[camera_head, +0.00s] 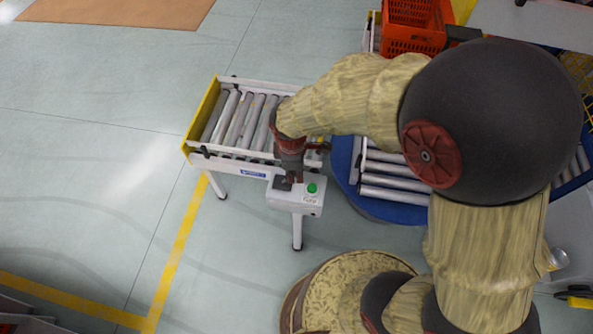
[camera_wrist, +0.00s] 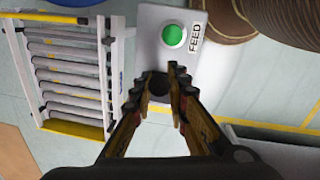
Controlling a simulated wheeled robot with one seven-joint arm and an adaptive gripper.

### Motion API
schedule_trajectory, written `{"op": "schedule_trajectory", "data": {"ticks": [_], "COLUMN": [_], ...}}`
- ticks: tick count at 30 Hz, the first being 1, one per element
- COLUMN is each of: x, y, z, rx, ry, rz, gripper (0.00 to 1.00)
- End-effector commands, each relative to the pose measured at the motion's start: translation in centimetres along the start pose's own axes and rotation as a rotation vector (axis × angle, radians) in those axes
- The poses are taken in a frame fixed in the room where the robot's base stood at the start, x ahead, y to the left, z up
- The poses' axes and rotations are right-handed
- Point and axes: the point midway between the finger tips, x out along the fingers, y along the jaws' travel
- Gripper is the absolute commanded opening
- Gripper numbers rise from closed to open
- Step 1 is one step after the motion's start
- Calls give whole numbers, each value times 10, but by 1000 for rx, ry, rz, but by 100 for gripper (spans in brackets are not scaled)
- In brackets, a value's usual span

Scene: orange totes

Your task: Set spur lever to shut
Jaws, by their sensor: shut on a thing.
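A white control box (camera_head: 284,198) stands on a leg at the front of the short roller conveyor. It carries a green button (camera_wrist: 173,36) beside the printed word FEED; the button also shows in the head view (camera_head: 312,188). My gripper (camera_wrist: 158,90) is over the box, its fingers on either side of a dark round knob (camera_wrist: 157,84) next to the button. It is shut on this knob. In the head view my gripper (camera_head: 291,178) points down at the box and hides the knob. No spur label or shut marking is readable.
The roller conveyor (camera_head: 200,125) with a yellow end lies left of the box. A blue round turntable (camera_head: 343,165) with rollers is to the right. An orange tote (camera_head: 412,38) stands at the back. The floor at left is clear.

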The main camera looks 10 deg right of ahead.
Motion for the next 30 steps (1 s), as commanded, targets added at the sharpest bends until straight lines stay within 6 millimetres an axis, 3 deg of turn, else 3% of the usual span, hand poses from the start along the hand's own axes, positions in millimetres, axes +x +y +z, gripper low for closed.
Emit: {"op": "schedule_trajectory", "data": {"ticks": [18,30], "x": [-13,-12], "y": [7,9], "z": [-31,-39], "rx": [-38,-47], "ry": [-363,-467], "rz": [-60,-78], "gripper": [0,0]}}
